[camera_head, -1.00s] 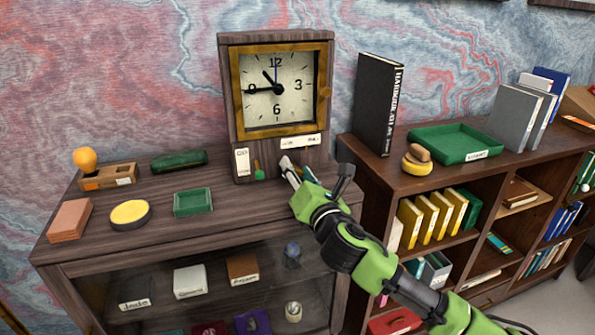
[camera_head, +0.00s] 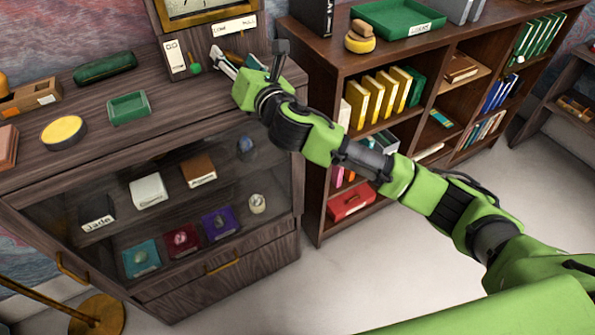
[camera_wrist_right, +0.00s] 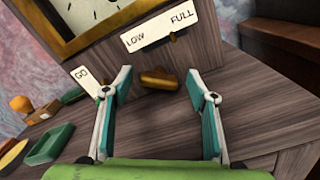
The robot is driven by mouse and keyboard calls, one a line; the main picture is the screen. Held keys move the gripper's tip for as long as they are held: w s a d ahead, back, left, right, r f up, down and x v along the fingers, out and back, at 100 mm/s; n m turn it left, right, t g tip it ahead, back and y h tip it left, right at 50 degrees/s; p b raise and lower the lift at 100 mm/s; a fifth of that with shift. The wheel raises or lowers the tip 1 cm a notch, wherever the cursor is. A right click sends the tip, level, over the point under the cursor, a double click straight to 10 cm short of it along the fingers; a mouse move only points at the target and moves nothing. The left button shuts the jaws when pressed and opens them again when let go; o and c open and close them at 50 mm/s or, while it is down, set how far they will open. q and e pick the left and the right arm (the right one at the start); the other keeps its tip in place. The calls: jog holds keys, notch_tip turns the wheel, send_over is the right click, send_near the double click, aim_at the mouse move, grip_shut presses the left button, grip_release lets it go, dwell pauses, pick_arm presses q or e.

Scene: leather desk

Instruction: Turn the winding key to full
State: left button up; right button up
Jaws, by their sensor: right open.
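The winding key is a brown, wing-shaped knob (camera_wrist_right: 158,79) on the front of the wooden clock (camera_wrist_right: 105,45), below a white plate (camera_wrist_right: 158,28) marked LOW and FULL. A small dark pointer (camera_wrist_right: 173,36) sits at the plate's lower edge, nearer the FULL side. My right gripper (camera_wrist_right: 164,88) is open; in the wrist view the key shows between and beyond its two fingers, without visible contact. In the head view my right gripper (camera_head: 226,66) is in front of the clock base and hides the key. My left gripper is not in view.
A green tray (camera_head: 128,108), a yellow-topped round tin (camera_head: 64,131) and a green case (camera_head: 105,67) stand on the cabinet. A bookshelf (camera_head: 330,84) stands to the right.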

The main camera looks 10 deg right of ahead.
jog(key=n+b, duration=0.2)
jog(key=n, duration=0.3)
jog(key=shift+n, duration=0.4)
jog(key=b+v, duration=0.2)
jog(key=v, duration=1.2)
jog(key=s+d+f+m+g+h, duration=0.1)
jog(key=s+d+f+m+g, duration=0.1)
jog(key=f+m, duration=0.5)
jog(key=s+d+f+m+g+h, duration=0.1)
jog(key=s+d+f+m+g, duration=0.1)
jog(key=s+f+m, duration=0.2)
jog(key=s+d+f+m+g+h, duration=0.2)
jog(key=s+f+m, duration=0.1)
jog(key=f+m, duration=0.7)
jog(key=shift+s+d+m+g+p, duration=0.2)
jog(key=shift+s+m+g+p, duration=0.15)
jog(key=shift+m, duration=0.45)
